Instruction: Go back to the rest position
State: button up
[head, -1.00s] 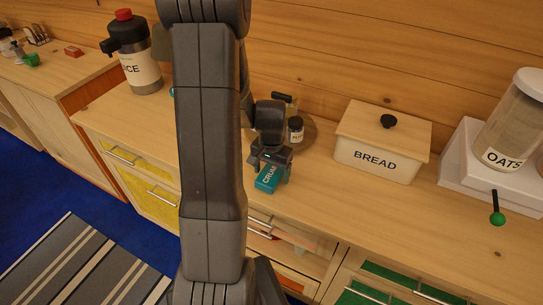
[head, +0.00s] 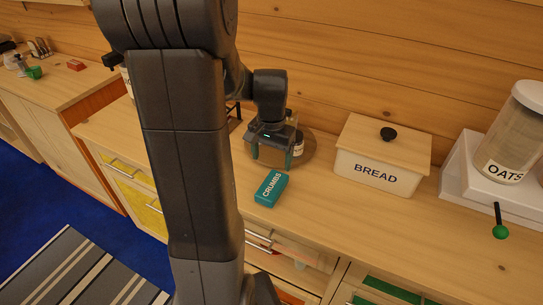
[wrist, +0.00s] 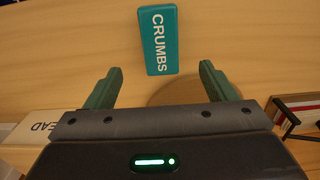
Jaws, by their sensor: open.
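My gripper (head: 272,158) is open and empty above the counter, with its fingers pointing down. In the wrist view its two green-grey fingers (wrist: 160,88) stand wide apart. A teal box marked CRUMBS (head: 271,188) lies flat on the wooden counter, just in front of my gripper and apart from it. The box also shows in the wrist view (wrist: 158,40), beyond the fingertips. My arm covers part of the counter's left side in the head view.
A bread box (head: 376,167) stands right of my gripper. An oats jar (head: 513,135) sits on a white dispenser (head: 457,165) with a green knob. Drawers line the counter's front.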

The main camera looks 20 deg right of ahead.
aim_at(271, 185)
jog(key=shift+f, duration=0.1)
notch_tip(271, 185, down, 13)
jog(key=shift+r, duration=0.15)
jog(key=shift+w+r+p, duration=0.1)
jog(key=shift+r+p, duration=0.2)
jog(key=shift+r, duration=0.75)
jog(key=shift+f, duration=0.1)
